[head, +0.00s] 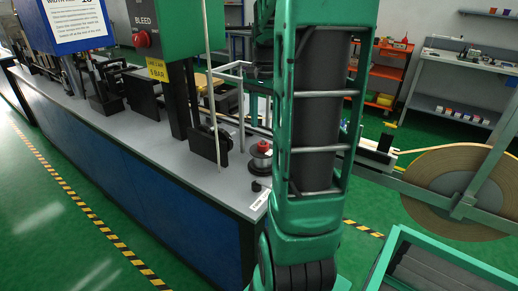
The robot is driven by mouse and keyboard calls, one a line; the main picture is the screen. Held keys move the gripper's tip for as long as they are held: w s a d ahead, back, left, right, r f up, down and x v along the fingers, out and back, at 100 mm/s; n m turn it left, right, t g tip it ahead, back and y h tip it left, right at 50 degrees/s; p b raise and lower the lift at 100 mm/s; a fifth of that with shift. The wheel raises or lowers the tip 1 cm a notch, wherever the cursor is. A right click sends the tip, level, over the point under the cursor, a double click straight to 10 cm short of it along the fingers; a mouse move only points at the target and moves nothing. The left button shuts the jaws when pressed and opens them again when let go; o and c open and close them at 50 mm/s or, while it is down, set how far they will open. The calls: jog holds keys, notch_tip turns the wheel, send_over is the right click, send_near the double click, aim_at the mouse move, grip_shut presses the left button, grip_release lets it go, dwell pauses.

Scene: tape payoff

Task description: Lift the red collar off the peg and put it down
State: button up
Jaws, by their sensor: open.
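A small red collar (263,145) shows in the head view, just left of my green arm. It sits on top of a round grey and dark spool-like piece (259,163) near the right end of the grey bench top (205,180). The peg itself cannot be made out, being hidden by the collar or too small to tell. My arm stands upright in front of the scene and covers what lies right behind it. My gripper is not in the picture.
A thin pale upright rod (211,90) and a black plate (208,145) stand left of the collar. A large tan tape roll (430,185) hangs on a grey frame at right. A green-rimmed bin (440,258) is at lower right. Green floor is clear at left.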

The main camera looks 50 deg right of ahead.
aim_at(263, 147)
jog(key=shift+s+a+f, duration=0.1)
jog(key=shift+a+f, duration=0.1)
jog(key=shift+f, duration=1.35)
jog(key=shift+a+f, duration=0.2)
jog(key=shift+f, duration=1.35)
jog(key=c, duration=1.1)
